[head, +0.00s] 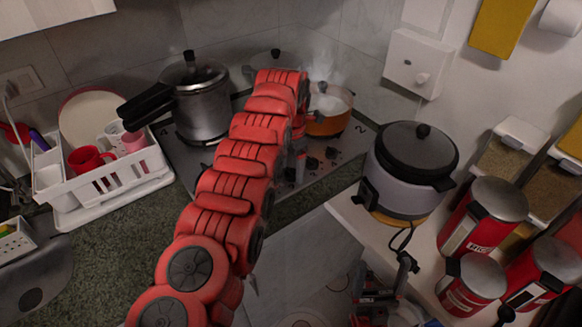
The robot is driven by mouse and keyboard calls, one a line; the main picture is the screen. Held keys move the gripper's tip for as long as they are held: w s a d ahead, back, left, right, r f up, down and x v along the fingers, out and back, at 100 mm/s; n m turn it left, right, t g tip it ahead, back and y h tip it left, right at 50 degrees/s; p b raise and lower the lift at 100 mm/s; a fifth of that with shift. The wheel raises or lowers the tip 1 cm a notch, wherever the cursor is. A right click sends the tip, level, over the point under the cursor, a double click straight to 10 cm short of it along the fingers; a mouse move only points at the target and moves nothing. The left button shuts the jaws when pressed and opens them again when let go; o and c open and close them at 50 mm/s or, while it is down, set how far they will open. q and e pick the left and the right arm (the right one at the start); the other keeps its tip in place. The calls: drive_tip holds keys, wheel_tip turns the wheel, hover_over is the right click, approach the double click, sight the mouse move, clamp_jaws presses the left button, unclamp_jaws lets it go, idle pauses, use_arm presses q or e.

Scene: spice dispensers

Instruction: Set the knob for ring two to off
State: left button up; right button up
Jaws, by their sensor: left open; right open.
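The cooktop (335,160) is a dark plate with a row of small black knobs at its front. One knob (312,163) and another knob (331,153) show just right of my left gripper (298,165). A printed "2" (360,128) marks the right side, by an orange pot (330,121) with steam above it. My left arm reaches across the middle, and its open gripper points down at the knobs, partly hidden behind the arm. I cannot tell whether it touches one. The knobs' settings are too small to read. My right gripper (386,283) is open and empty, low by the shelf.
A pressure cooker (201,105) stands on the cooktop's left. A rice cooker (400,185) sits on the right shelf (352,213), near several red canisters (484,215). A white dish rack (105,190) is at left. The front counter (120,250) is clear.

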sight(291, 170)
use_arm(q)
drive_tip(key=shift+r, duration=0.45)
wheel_tip(291, 170, up, 3)
drive_tip(key=shift+r+p, duration=0.2)
drive_tip(key=shift+p, duration=0.7)
wheel_tip(291, 170, up, 13)
drive_tip(key=p, duration=1.3)
drive_tip(key=shift+f, duration=0.15)
